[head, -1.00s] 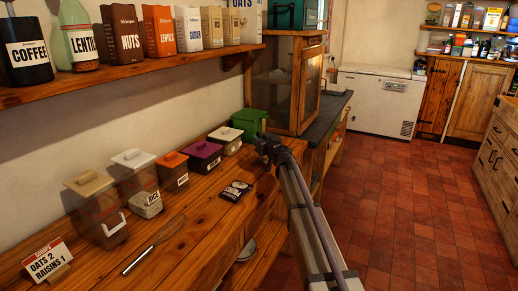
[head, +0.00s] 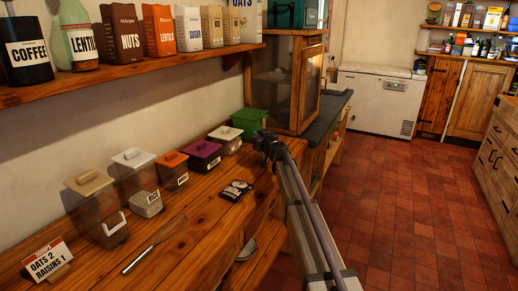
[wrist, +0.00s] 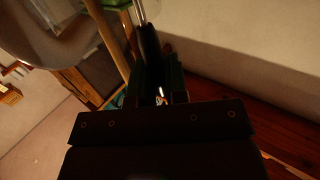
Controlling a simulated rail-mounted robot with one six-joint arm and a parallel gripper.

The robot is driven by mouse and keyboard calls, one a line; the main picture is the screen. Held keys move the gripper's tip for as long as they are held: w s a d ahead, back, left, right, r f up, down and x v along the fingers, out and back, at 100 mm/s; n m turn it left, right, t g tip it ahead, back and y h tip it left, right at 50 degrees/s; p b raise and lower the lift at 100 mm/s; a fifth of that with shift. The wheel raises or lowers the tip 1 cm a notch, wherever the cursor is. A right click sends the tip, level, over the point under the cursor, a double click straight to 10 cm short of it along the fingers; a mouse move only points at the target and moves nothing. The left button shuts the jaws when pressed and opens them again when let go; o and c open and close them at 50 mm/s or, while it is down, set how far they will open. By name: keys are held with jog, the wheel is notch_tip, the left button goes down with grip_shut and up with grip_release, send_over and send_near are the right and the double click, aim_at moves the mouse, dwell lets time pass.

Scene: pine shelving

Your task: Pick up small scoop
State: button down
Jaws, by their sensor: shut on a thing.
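My gripper (head: 266,142) is at the far end of the wooden counter in the head view, close to the green container and white-lidded bin. In the wrist view my gripper (wrist: 158,82) has its dark fingers close together. A thin shiny metal piece (wrist: 141,12) shows at the fingertips, with a small gleam lower between the fingers. It looks like part of the small scoop, but its full shape is dark and mostly hidden. No scoop can be made out in the head view, where my arm covers the spot.
Lidded bins line the wall, including a tan-lidded bin (head: 100,220) and a green container (head: 249,123). A shelf (head: 130,75) hangs above. A wooden cabinet (head: 287,85) stands behind.

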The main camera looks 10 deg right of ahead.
notch_tip(320, 180, up, 28)
jog(key=p, duration=2.8)
